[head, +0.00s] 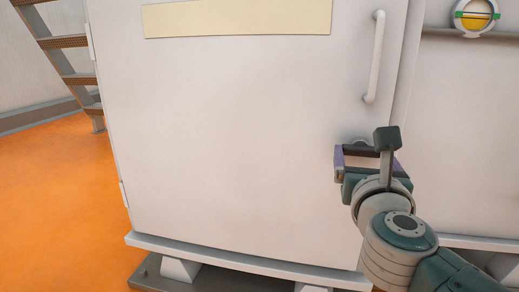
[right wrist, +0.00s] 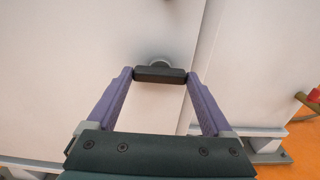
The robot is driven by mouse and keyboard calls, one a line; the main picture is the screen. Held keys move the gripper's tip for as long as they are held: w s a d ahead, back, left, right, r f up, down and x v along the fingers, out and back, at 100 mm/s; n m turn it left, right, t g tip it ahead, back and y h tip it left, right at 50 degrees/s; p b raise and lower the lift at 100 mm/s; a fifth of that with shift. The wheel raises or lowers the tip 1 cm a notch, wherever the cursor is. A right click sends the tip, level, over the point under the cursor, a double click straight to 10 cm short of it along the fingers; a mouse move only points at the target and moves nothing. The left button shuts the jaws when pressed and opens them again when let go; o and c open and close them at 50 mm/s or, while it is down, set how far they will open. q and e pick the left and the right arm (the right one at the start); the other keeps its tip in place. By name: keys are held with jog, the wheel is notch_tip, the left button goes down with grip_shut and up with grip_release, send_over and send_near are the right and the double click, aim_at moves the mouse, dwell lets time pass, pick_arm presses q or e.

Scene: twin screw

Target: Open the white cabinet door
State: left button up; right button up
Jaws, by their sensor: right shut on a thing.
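The white cabinet door (head: 230,120) fills most of the head view and looks flush with its frame. A white vertical bar handle (head: 374,58) is at its upper right, apart from my gripper. Lower on the door's right side is a round grey latch base (right wrist: 158,62) with a dark latch bar (right wrist: 160,75). My right gripper (head: 362,151) is at this latch. In the right wrist view its two purple fingers are spread to the bar's width and shut on the bar's ends. My left gripper is not in view.
A pale yellow label strip (head: 238,17) is on the upper door. Hinges show on the door's left edge. Stairs (head: 68,60) stand at the left, with clear orange floor (head: 60,190) before the cabinet. A round gauge-like fitting (head: 476,17) is on the right panel.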

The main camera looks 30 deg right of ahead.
grip_shut()
jog(key=shift+n, duration=0.3)
dwell(0.3)
jog(key=n+p, duration=0.2)
jog(key=shift+r+n, duration=0.1)
jog(key=shift+n, duration=0.2)
jog(key=n+p, duration=0.2)
jog(key=n, duration=0.2)
jog(key=shift+n, duration=0.3)
jog(key=n+p, duration=0.2)
jog(key=n, duration=0.3)
jog(key=n+p, duration=0.1)
jog(key=n, duration=0.2)
jog(key=shift+n, duration=0.7)
